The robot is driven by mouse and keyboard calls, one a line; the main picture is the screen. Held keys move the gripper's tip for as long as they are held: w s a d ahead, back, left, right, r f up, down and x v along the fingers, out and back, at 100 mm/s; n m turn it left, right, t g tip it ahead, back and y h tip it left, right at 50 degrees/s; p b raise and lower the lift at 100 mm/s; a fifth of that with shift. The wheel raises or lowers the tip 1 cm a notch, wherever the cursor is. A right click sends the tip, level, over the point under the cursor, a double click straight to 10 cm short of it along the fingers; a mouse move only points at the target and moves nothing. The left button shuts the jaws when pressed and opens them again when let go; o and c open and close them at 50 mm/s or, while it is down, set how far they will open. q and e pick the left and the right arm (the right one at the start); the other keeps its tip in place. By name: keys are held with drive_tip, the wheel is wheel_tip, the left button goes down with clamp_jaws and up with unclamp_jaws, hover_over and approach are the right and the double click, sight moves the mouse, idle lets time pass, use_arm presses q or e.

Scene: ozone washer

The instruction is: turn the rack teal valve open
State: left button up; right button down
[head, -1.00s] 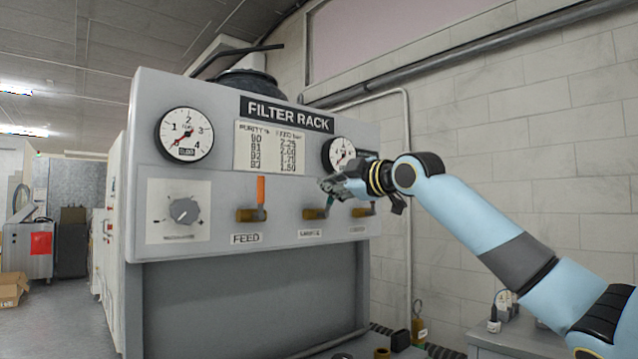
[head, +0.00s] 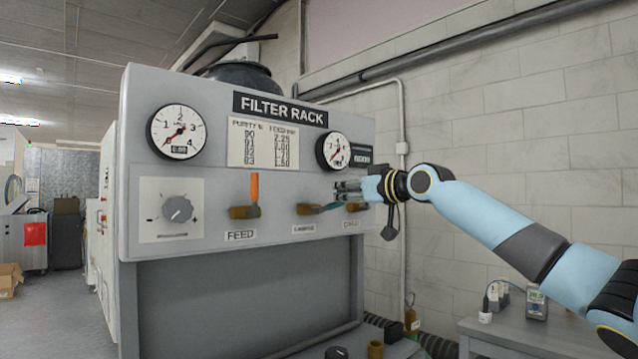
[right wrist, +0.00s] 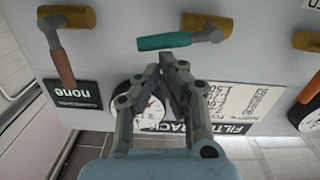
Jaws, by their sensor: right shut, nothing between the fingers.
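The teal valve handle (head: 326,208) is on the front panel of the filter rack (head: 210,105). It lies nearly level, pointing right from its brass body (head: 305,210). In the right wrist view the teal handle (right wrist: 165,41) lies just beyond the fingertips, pointing left from its brass body (right wrist: 212,22), as that view is upside down. My right gripper (head: 338,190) is shut and empty, a little above the teal handle in the head view. The fingers (right wrist: 167,66) appear apart from the handle. My left gripper is out of view.
The feed valve's orange handle (head: 254,188) stands upright at left. Another brass valve (head: 357,207) sits close to the right, partly behind my gripper; its orange handle (right wrist: 61,55) shows in the wrist view. Gauges (head: 332,151) and a dial (head: 178,209) are on the panel.

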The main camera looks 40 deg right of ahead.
drive_tip(key=shift+d+f, duration=0.3)
drive_tip(key=shift+f, duration=0.1)
idle(0.4)
drive_tip(key=s+r+b, duration=0.4)
drive_tip(key=s+b, duration=0.6)
drive_tip(key=b, duration=0.3)
drive_tip(key=shift+s+d+r, duration=0.2)
drive_tip(key=shift+s+d, duration=0.15)
idle(0.5)
